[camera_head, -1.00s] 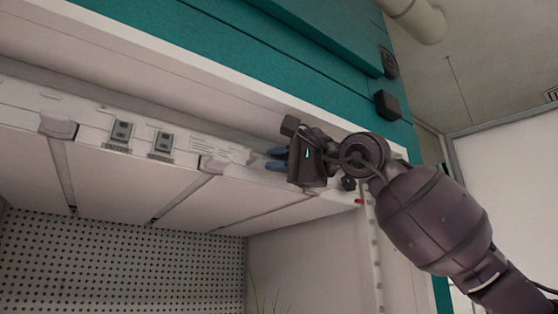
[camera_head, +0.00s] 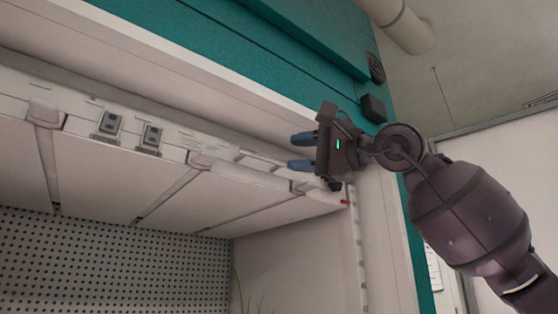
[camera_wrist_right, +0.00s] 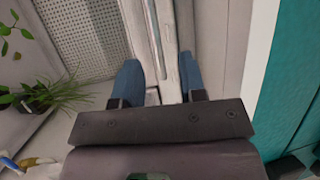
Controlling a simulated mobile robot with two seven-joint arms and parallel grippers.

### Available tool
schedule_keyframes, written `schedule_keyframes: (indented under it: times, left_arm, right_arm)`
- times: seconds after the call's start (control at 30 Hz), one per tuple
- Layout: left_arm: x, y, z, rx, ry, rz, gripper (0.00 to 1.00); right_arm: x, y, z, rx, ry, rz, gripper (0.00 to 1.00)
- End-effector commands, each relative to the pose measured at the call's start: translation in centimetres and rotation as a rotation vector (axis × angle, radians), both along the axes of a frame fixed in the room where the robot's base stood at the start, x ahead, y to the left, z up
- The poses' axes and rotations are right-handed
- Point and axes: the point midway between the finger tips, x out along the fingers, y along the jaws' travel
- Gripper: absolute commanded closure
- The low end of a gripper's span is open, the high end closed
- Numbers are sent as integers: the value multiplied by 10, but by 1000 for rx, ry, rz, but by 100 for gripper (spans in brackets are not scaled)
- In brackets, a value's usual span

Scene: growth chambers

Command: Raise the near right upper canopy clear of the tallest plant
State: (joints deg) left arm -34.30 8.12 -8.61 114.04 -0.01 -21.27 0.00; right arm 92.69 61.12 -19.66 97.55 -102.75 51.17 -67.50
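The white upper canopy (camera_head: 100,172) spans the chamber opening as a flat panel with a front rail and brackets. Its right end (camera_head: 315,207) is by a red mark on the chamber's side wall. My right gripper (camera_head: 299,152) is open and empty, its two blue fingers apart, near the rail's right end and slightly above it in the head view. In the right wrist view, the gripper (camera_wrist_right: 158,80) has a pale rail (camera_wrist_right: 168,50) showing between its fingers; I cannot tell whether they touch. Thin green plant tips (camera_head: 250,300) show below the canopy. My left gripper is not in view.
The teal chamber body (camera_head: 230,70) with a dark knob and block stands above and right of the opening. A perforated back wall (camera_head: 110,262) lies inside. The right wrist view shows a grassy plant (camera_wrist_right: 60,95) and a leafy one (camera_wrist_right: 12,45) at left.

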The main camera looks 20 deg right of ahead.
Motion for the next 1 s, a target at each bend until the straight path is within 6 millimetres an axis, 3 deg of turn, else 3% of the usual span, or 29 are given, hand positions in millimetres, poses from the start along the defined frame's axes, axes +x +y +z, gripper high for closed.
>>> schedule_keyframes:
  times: [0.3,1.0]
  left_arm:
    - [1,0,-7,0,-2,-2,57]
    - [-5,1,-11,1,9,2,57]
  right_arm:
    - [-22,-22,-6,0,-1,0,62]
    - [-22,-21,-9,6,6,12,62]
